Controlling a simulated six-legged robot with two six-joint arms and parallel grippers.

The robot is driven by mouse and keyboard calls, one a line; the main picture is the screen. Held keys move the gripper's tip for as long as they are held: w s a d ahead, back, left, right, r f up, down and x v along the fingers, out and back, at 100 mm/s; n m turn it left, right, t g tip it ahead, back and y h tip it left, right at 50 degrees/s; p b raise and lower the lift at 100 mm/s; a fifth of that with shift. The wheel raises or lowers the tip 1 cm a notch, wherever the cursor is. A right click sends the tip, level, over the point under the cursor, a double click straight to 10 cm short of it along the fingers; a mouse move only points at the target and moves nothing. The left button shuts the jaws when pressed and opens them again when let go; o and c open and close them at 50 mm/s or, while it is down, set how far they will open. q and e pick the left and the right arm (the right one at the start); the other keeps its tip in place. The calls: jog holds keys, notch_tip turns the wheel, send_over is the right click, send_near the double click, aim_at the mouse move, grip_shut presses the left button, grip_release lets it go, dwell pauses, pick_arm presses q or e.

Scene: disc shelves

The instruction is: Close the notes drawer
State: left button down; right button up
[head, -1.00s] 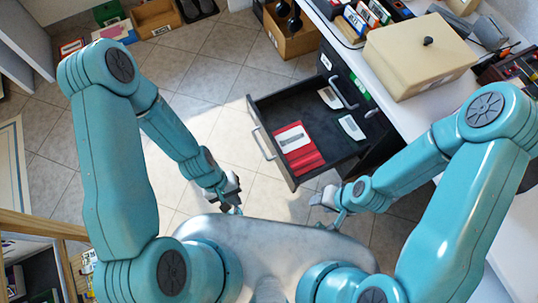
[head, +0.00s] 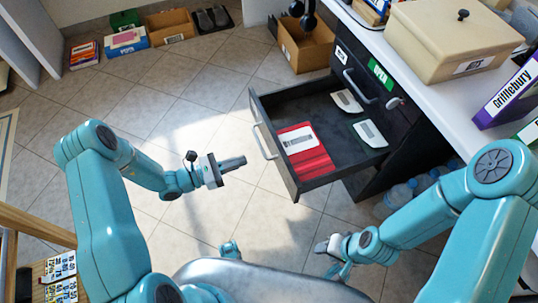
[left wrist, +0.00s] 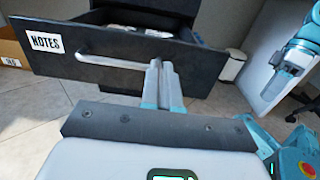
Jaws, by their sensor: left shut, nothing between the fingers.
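The notes drawer (head: 340,148) is pulled out of the black cabinet (head: 408,122). A red folder with a white label (head: 306,160) and two pale cards lie in it. Its front bears a bar handle (head: 264,141). In the left wrist view the dark drawer front (left wrist: 100,68) carries a NOTES label (left wrist: 46,43) and the handle (left wrist: 110,62). My left gripper (head: 240,162) is shut and empty, its fingers pointing at the front; in the wrist view the fingertips (left wrist: 160,68) overlap the handle's right end. Contact is unclear. My right gripper (head: 326,246) is low, in front of the cabinet, its jaws unclear.
A white desk (head: 440,90) tops the cabinet, with a beige lidded box (head: 455,42) and a purple binder (head: 506,95). Water bottles (head: 395,200) stand beneath it. A cardboard box (head: 305,45) stands beyond the drawer. The tiled floor left of the drawer is clear.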

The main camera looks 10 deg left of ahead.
aim_at(278, 149)
pick_arm(q)
jog(key=b+x, duration=0.2)
jog(key=x, duration=0.8)
pick_arm(e)
jog(key=shift+w+f, duration=0.2)
jog(key=shift+f, duration=0.9)
